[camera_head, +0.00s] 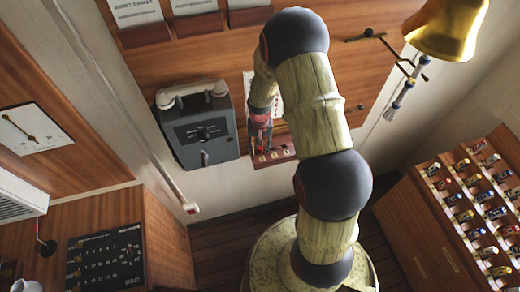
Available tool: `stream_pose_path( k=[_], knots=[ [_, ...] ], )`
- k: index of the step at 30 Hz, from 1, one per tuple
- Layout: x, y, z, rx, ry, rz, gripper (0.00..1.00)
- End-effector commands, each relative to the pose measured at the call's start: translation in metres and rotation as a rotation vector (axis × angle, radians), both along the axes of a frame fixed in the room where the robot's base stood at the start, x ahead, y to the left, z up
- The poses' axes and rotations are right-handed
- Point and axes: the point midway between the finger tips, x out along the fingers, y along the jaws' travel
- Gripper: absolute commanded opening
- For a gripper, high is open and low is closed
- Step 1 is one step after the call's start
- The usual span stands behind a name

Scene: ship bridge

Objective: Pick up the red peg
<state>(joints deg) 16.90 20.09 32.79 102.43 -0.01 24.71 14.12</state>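My arm rises in the middle of the camera_head view and bends down to the left. My gripper (260,130) is at its end, pointing down just above a small reddish-brown rack (288,153) at the wall. The gripper is small and dark here, and I cannot tell whether its fingers are open or shut. A small red shape, perhaps the red peg (255,157), shows at the rack's left part, right below the fingers. The gripper hides part of the rack, and I cannot tell whether it touches the peg.
A grey wall telephone box (199,127) is close to the left of the gripper. A pale panel (277,95) is behind the arm. A brass bell (446,28) with a rope hangs at upper right. A wooden rack of colourful rolls (443,204) stands at right. A black board (104,260) is at lower left.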

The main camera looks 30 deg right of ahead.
Motion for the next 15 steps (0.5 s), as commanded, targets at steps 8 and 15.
stream_pose_path(
  k=[8, 15],
  knots=[
    [0.0002, -0.0001, -0.0024, -0.001, -0.001, 0.000, 0.37],
    [0.0001, -0.0001, -0.0023, 0.000, 0.000, 0.000, 0.23]
  ],
)
